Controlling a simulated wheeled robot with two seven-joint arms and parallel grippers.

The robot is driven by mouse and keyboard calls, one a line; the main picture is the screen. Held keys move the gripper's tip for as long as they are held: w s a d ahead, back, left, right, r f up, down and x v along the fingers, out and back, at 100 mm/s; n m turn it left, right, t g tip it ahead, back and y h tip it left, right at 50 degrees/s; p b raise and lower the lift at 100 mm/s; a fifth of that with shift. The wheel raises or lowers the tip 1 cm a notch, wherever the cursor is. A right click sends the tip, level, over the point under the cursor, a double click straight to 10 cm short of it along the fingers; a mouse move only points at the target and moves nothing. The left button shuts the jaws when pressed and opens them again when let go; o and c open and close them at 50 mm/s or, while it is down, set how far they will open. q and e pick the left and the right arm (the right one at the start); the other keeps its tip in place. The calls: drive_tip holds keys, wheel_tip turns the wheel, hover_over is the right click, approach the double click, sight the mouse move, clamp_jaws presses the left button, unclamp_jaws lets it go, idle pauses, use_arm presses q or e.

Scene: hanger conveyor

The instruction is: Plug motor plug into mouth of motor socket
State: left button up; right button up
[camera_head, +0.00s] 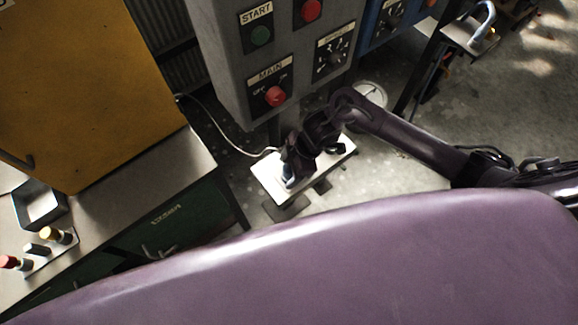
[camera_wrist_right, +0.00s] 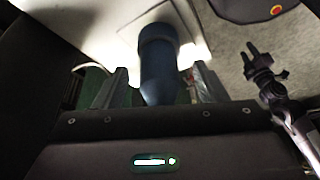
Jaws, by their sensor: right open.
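A blue cylindrical piece, which looks like the motor plug (camera_wrist_right: 158,62), stands on a pale plate (camera_head: 270,178). In the right wrist view it is between the two fingers of my right gripper (camera_wrist_right: 162,78), with gaps visible on both sides. In the head view my right gripper (camera_head: 297,162) is low over the plate, and only a bit of the blue piece (camera_head: 289,173) shows beside it. A white cable (camera_head: 222,133) runs to the plate. I cannot pick out the motor socket for certain.
A grey control cabinet (camera_head: 232,85) with buttons and a dial stands right behind the plate. A yellow box (camera_head: 85,90) sits on a workbench (camera_head: 195,165) at the left. Open floor lies at the right.

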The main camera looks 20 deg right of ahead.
drive_tip(key=shift+o, duration=0.2)
drive_tip(key=v, duration=0.7)
drive_tip(key=shift+r, duration=0.4)
drive_tip(key=shift+s+d, duration=0.1)
